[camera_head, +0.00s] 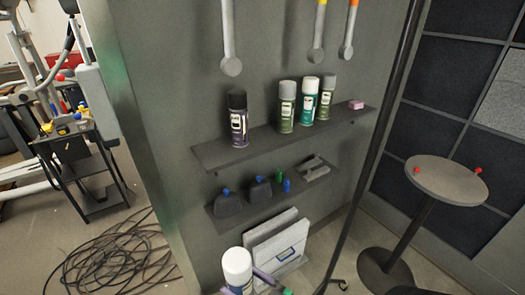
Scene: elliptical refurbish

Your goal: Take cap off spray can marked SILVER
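Several spray cans stand upright on the upper dark wall shelf (215,155). A dark can with a black cap (238,122) stands apart on the left. To its right stand close together a green can with a grey cap (286,108), a teal can with a white cap (308,102) and another greenish can with a grey cap (326,98). All appear capped. The label words are too small to read, so I cannot tell which can is marked SILVER. Neither of my grippers is in view.
A pink block (356,104) lies at the upper shelf's right end. The lower shelf (228,222) holds dark bottles with blue caps. A white canister (237,268) stands low in front. A thin dark pole (372,150) and a round stool (447,180) are on the right. Cables (110,255) cover the left floor.

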